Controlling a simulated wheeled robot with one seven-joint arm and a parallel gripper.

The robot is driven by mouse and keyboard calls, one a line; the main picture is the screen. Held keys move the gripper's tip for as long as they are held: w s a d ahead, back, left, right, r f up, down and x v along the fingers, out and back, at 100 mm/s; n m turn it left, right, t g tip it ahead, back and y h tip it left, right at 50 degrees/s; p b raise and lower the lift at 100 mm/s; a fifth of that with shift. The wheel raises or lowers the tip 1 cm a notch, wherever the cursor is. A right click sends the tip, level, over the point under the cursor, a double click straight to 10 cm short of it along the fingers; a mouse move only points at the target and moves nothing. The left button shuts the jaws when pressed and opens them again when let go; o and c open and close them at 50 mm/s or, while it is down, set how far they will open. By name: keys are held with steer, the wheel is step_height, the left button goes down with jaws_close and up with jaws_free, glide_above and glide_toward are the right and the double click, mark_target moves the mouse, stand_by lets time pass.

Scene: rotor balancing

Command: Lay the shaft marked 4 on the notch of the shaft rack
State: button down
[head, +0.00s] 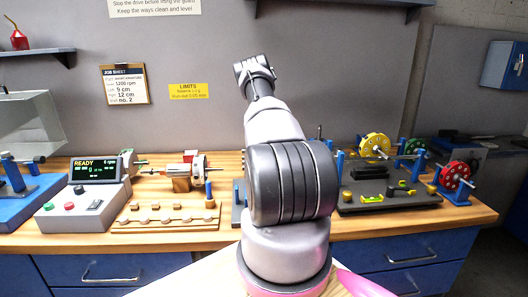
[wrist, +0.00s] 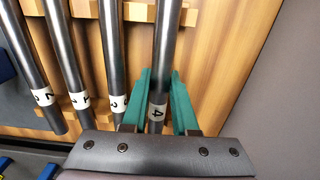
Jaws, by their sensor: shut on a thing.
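In the wrist view, the shaft marked 4 (wrist: 168,40) is a dark grey rod with a white band reading 4. My gripper (wrist: 162,88) has its teal fingers on either side of this shaft, near the band, and is shut on it. Three similar shafts lie side by side to its left: one (wrist: 110,45) with a partly hidden mark, one (wrist: 68,50) marked 1, and one (wrist: 30,55) with a mark hard to read. Pale wooden blocks (wrist: 137,12) show between the shafts; I cannot tell whether they belong to the shaft rack. The head view does not show my gripper.
In the head view, my arm hides the middle of the bench. A grey console (head: 85,203) and a wooden board with pegs (head: 160,217) stand left. A dark tray (head: 385,204) and yellow (head: 375,146) and red (head: 455,176) wheels are right. A grey wall panel rises behind.

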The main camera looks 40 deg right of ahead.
steer(key=shift+f, duration=0.5)
steer(key=c, duration=0.6)
jaws_free()
steer(key=shift+f, duration=0.1)
steer(key=shift+c, duration=0.4)
steer(key=shift+r, duration=4.55)
